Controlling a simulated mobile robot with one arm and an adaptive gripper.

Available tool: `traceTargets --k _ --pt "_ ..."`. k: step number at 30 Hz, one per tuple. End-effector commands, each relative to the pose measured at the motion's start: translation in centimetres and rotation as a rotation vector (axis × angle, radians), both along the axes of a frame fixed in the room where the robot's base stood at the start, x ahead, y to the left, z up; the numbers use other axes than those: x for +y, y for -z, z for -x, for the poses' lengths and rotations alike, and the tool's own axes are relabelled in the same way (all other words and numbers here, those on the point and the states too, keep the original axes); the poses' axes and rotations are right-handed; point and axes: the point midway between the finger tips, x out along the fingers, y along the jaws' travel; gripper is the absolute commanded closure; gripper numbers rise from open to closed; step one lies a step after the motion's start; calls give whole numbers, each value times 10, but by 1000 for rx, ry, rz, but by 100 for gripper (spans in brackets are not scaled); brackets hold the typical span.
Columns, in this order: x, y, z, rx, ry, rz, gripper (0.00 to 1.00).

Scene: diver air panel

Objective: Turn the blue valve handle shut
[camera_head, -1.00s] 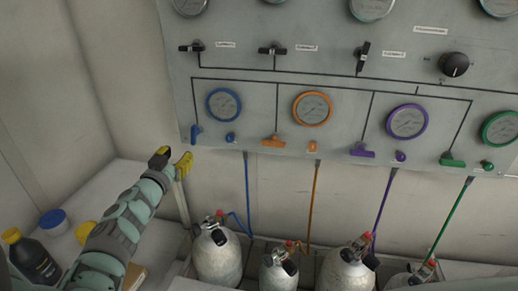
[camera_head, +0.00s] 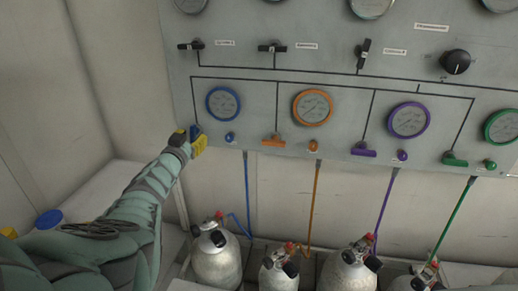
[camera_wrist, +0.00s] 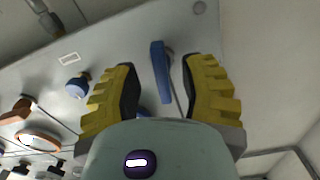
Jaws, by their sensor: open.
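The blue valve handle (camera_wrist: 161,72) sits on the grey panel between the two yellow fingers in the wrist view, with a gap on each side. It looks lengthwise along the fingers. In the head view the blue handle (camera_head: 195,131) is mostly hidden by my gripper (camera_head: 190,142), which is at the panel's lower left corner. My gripper (camera_wrist: 162,92) is open around the handle and holds nothing. Whether the fingertips touch the panel cannot be told.
A blue round knob (camera_head: 230,137) is just right of the handle, below the blue-rimmed gauge (camera_head: 223,103). An orange handle (camera_head: 273,140) is farther right. Gas cylinders (camera_head: 216,259) stand below the panel. The wall left of the panel is clear.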

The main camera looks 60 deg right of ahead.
Motion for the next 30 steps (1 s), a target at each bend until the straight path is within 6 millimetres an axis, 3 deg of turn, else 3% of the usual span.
traceTargets --k 12,25,26,30 --pt "-24 1 -13 0 -5 3 58" --pt "-27 -1 -13 0 -2 0 58" --pt "-27 -1 -14 0 -3 0 53" --pt "-27 -1 -13 0 -2 0 67"
